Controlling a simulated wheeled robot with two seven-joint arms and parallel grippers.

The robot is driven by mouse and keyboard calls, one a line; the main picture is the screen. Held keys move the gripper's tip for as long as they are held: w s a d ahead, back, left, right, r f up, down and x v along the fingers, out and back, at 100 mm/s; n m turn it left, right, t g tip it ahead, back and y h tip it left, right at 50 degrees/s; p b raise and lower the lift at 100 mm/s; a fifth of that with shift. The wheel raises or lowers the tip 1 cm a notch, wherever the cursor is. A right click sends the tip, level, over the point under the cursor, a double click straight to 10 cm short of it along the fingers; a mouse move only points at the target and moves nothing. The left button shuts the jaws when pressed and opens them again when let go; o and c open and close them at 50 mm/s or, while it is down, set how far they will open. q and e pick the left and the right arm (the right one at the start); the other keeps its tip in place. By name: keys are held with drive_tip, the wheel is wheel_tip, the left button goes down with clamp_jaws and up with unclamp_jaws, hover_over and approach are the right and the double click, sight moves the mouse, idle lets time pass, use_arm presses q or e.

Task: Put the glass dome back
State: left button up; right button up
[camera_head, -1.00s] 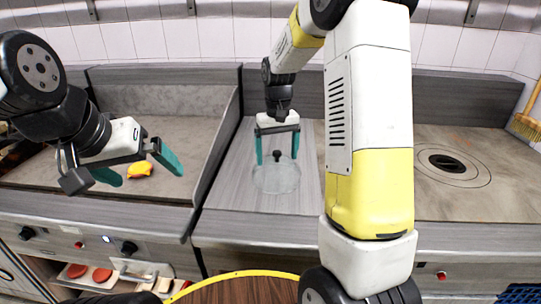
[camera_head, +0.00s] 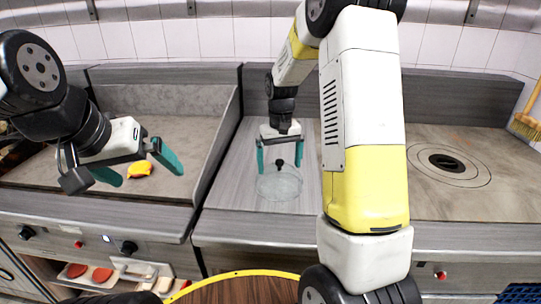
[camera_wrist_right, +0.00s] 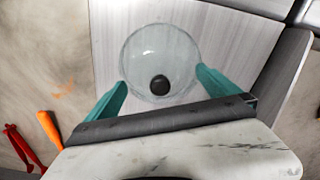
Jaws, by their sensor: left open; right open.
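The glass dome (camera_head: 279,186) is clear with a black knob on top. It stands on the grey counter between the two cooking surfaces. My right gripper (camera_head: 280,168) is open above the dome, with its teal fingers on either side of the knob. In the right wrist view the dome (camera_wrist_right: 160,62) and its knob show ahead of the open fingers (camera_wrist_right: 162,88), and the knob lies between the fingertips' lines. I cannot tell whether the fingers touch the glass. My left gripper (camera_head: 146,170) is open and empty above the left griddle.
A yellow item (camera_head: 139,169) lies on the left griddle (camera_head: 60,175) behind my left gripper. A raised wall (camera_head: 217,140) separates that griddle from the counter. A round-plated hob (camera_head: 447,162) is at the right. Ingredient trays (camera_head: 140,272) sit below at left.

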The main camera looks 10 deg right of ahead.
wheel_tip(320, 180, up, 12)
drive_tip(key=s+r+t+y, duration=0.25)
drive_tip(key=s+r, duration=0.45)
drive_tip(key=s, duration=0.7)
drive_tip(key=s+a+f+t, duration=0.1)
drive_tip(key=s+a+t, duration=0.1)
drive_tip(key=s, duration=0.8)
drive_tip(key=shift+s+f+m+t, duration=0.15)
drive_tip(key=shift+m+t, duration=0.15)
drive_tip(key=shift+t, duration=0.55)
drive_tip(key=shift+a, duration=0.1)
